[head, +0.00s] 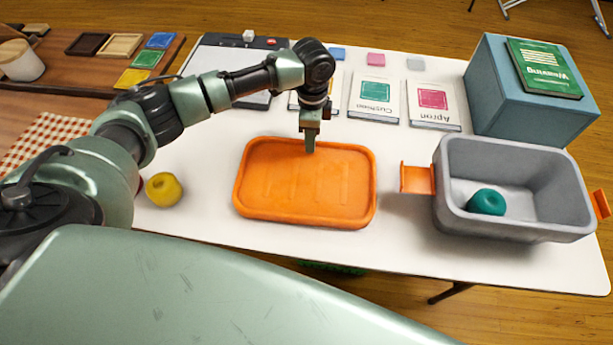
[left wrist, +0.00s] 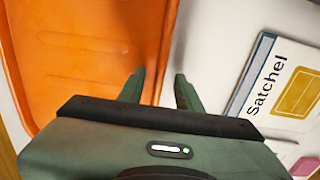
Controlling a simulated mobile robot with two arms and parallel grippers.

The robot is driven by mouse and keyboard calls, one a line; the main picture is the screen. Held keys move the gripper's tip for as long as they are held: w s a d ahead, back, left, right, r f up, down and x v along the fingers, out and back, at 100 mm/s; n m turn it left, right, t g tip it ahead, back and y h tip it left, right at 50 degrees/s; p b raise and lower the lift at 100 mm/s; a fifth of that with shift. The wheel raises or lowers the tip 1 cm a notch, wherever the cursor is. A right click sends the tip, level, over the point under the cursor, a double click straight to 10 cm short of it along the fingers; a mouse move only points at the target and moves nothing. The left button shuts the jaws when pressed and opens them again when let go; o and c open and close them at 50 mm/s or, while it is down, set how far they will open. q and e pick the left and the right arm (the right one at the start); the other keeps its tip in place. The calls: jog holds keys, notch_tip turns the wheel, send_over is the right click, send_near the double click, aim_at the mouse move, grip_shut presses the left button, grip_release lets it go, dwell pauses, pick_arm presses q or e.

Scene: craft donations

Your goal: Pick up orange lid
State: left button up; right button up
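The orange lid (head: 290,185) lies flat on the white table, a shallow rectangle with a raised rim. In the left wrist view the lid (left wrist: 85,50) fills the left side. My left gripper (head: 310,148) points down at the lid's far edge. In the left wrist view its two fingers (left wrist: 158,88) are apart, with the lid's rim passing between them in the picture; one finger is over the lid and the other over the white tabletop. I cannot tell whether either finger touches the rim. My right gripper is not in view.
A grey bin (head: 525,218) with orange handles holds a teal roll (head: 486,202) to the right. A yellow roll (head: 163,190) sits left of the lid. Behind are pattern cards (head: 375,100), including a Satchel card (left wrist: 285,95), and a blue box (head: 530,105) bearing a green book (head: 543,68).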

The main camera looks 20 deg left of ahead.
pick_arm(q)
grip_shut()
dwell(1.4)
